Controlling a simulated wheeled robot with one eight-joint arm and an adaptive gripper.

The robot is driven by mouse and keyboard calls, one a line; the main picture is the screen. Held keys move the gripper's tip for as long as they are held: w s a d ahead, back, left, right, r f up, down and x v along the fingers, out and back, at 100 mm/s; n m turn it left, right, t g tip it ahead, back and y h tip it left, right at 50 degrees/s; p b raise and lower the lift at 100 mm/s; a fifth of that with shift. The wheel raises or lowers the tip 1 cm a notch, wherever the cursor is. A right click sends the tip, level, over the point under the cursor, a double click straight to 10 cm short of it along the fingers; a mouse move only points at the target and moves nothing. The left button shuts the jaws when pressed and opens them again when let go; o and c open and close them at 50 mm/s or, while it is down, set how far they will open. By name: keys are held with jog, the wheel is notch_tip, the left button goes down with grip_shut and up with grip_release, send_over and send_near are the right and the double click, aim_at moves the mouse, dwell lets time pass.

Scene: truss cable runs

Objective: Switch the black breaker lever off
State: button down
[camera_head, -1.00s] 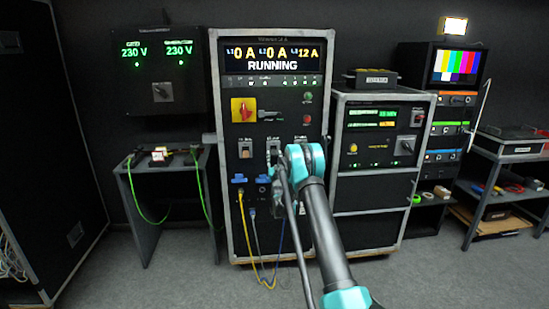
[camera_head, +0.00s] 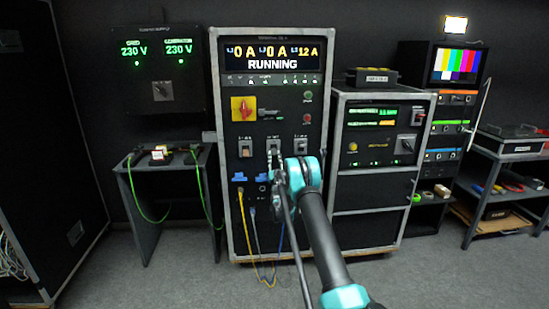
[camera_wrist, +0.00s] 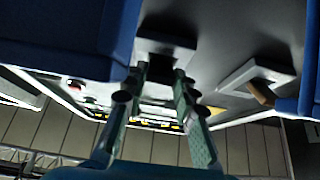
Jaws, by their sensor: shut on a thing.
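The tall control cabinet (camera_head: 325,55) stands in the middle of the head view, with a row of three breakers. My gripper (camera_head: 274,160) is at the middle breaker (camera_head: 273,146) and partly hides it. In the wrist view, the two fingers of my gripper (camera_wrist: 160,72) reach up to a breaker plate and are shut on the black breaker lever (camera_wrist: 165,52). Most of the lever is hidden by the fingertips and shadow, so its up or down position cannot be told. The cabinet display (camera_head: 274,56) reads 0 A, 0 A, 12 A and RUNNING.
The left breaker (camera_head: 245,148) and right breaker (camera_head: 301,145) flank my gripper. A tan lever (camera_wrist: 260,94) is close by in the wrist view. Blue connectors (camera_wrist: 60,40) crowd both sides of the fingers. A red rotary switch (camera_head: 243,108) is above; cables (camera_head: 268,265) hang below.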

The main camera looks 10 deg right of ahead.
jog(key=c, duration=1.2)
grip_release()
jog(key=v, duration=1.2)
